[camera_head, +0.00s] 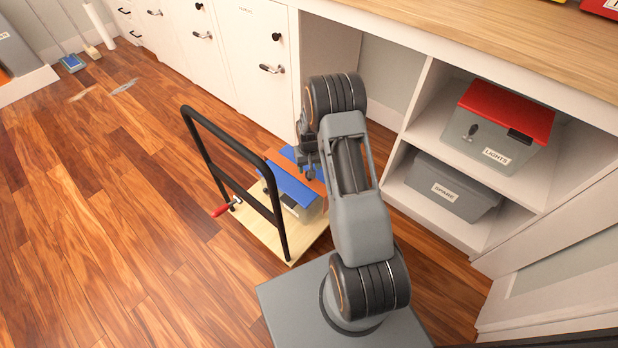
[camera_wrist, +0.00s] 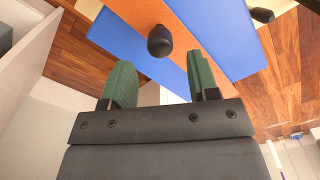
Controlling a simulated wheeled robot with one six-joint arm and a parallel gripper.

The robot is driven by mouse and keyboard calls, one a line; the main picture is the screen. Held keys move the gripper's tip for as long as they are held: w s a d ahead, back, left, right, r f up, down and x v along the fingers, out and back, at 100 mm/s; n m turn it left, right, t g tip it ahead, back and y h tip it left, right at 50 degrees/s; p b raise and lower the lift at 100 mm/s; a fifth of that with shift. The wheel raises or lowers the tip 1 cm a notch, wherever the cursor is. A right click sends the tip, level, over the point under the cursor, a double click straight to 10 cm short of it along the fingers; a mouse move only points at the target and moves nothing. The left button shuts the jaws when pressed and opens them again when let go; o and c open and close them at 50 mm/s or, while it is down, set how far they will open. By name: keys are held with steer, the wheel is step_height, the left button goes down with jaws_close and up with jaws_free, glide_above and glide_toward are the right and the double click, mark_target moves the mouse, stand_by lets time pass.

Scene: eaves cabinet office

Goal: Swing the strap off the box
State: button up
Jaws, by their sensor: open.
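A box with a blue lid (camera_head: 288,182) and a pale grey body sits on a wooden cart deck (camera_head: 262,226). An orange strap (camera_head: 312,183) lies across the lid, partly hidden by my arm. In the wrist view the strap (camera_wrist: 205,35) runs diagonally over the blue lid (camera_wrist: 235,50). A black knob (camera_wrist: 160,41) stands on the strap. My gripper (camera_head: 309,170) is over the box. In the wrist view its green fingers (camera_wrist: 162,78) are open, with the knob beyond their tips and roughly between them; nothing is held.
The cart's black handle frame (camera_head: 230,168) rises left of the box, with a red-gripped lever (camera_head: 221,210) at its foot. White cabinets (camera_head: 240,50) stand behind. Shelves at right hold a red-lidded box (camera_head: 490,140) and a grey bin (camera_head: 447,190). Floor at left is mostly clear.

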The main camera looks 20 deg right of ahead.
steer(key=shift+f+b, duration=0.7)
steer(key=shift+f, duration=2.2)
jaws_close()
